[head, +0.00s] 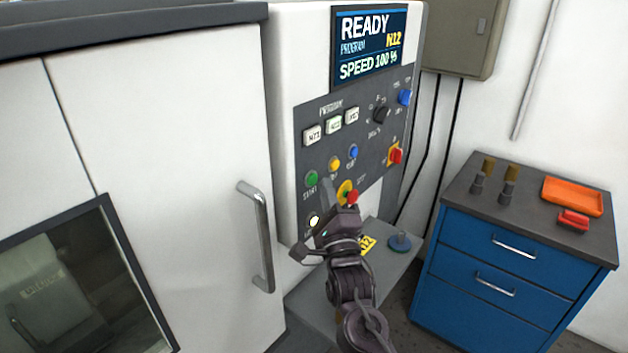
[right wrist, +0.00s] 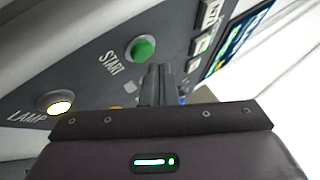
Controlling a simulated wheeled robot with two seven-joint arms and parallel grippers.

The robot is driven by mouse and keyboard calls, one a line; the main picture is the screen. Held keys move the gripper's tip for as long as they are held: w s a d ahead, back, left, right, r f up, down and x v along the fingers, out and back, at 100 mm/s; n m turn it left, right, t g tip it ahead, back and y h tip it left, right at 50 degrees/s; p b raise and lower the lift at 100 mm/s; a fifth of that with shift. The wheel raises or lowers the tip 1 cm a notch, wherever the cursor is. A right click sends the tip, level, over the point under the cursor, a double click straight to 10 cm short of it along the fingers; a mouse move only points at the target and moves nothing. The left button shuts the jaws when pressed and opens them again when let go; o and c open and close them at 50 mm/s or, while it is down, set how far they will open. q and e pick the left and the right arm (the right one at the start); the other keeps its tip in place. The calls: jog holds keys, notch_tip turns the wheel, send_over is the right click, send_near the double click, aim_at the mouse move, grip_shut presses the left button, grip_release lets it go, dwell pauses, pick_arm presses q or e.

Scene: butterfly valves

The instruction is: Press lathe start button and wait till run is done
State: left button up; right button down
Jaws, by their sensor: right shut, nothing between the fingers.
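The lathe's control panel (head: 340,160) carries a green START button (head: 311,178), which also shows in the right wrist view (right wrist: 141,48) with its START label. The screen (head: 368,45) reads READY, program N12, speed 100 %. My right gripper (head: 328,184) is shut and empty, in front of the lower part of the panel. In the right wrist view its closed fingers (right wrist: 157,82) point at the panel just to the right of and below the green button, apart from it as pictured. My left gripper is not in view.
A lit LAMP button (head: 314,220) sits below START. A red emergency stop (head: 352,197) is beside my right gripper. The lathe door with its handle (head: 258,235) is at left. A blue cabinet (head: 500,265) with an orange tray (head: 573,196) stands at right.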

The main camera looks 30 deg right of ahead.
jog(key=shift+w, duration=0.1)
dwell(0.4)
jog(key=shift+w+a, duration=0.15)
jog(key=shift+w, duration=0.15)
jog(key=shift+w+a, duration=0.15)
jog(key=shift+w, duration=0.25)
dwell(0.7)
jog(key=shift+s, duration=0.15)
jog(key=shift+s+d, duration=0.3)
jog(key=shift+s, duration=0.35)
jog(key=s, duration=0.1)
jog(key=s+d, duration=0.1)
jog(key=s, duration=0.1)
jog(key=s+d, duration=0.1)
jog(key=shift+s, duration=0.3)
dwell(0.8)
